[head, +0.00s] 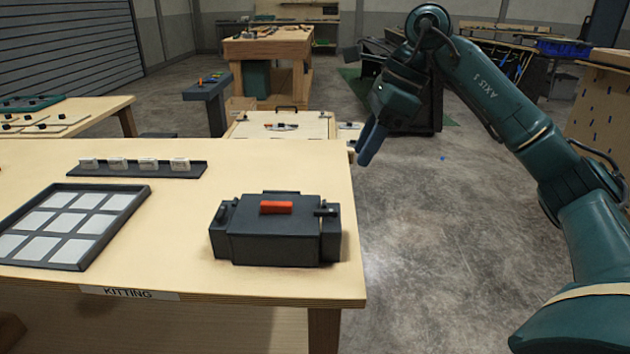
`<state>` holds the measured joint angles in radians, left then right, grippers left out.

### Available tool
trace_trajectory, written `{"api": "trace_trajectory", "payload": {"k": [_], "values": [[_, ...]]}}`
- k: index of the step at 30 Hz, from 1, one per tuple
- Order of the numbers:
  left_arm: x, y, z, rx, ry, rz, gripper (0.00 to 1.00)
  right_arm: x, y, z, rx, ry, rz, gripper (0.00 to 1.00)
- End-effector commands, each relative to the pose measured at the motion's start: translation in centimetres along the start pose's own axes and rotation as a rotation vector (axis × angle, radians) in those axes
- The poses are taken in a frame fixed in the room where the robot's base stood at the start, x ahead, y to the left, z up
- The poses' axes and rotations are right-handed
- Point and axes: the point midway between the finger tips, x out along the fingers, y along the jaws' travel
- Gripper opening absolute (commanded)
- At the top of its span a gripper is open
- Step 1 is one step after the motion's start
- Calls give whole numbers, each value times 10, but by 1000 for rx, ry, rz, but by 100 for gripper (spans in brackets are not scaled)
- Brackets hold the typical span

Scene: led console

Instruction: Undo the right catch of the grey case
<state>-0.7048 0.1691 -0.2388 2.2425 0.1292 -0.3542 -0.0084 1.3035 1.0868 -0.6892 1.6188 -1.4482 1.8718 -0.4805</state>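The grey case (273,248) stands on the wooden table near its right front corner. It is dark grey with an orange-red bar (276,208) on its top. The right catch (325,210) is a small dark part at the top right of the case; whether it is done up is too small to tell. A similar dark catch (222,212) is at the left. My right gripper (367,146) hangs past the table's right edge, beyond the case and up to its right, apart from it. Its fingers show side-on, so their opening cannot be told. My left gripper is out of view.
A dark tray with pale squares (145,190) lies left of the case. A dark rack with several white blocks (188,171) is behind it. A pale board (317,126) stands beyond the table's far edge. The table between rack and case is clear.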

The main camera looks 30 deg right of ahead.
Motion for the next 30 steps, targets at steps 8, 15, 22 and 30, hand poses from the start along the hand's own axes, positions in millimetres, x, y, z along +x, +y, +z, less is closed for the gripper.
{"api": "trace_trajectory", "payload": {"k": [8,15,22,30], "values": [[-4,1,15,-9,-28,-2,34,12,-2,-5,6,16,-13,34],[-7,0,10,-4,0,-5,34,62,-2,-6,6,15,-10,34],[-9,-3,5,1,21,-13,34,104,-3,-5,5,13,-11,34],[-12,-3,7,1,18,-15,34,124,-4,-5,6,12,-14,34]]}}
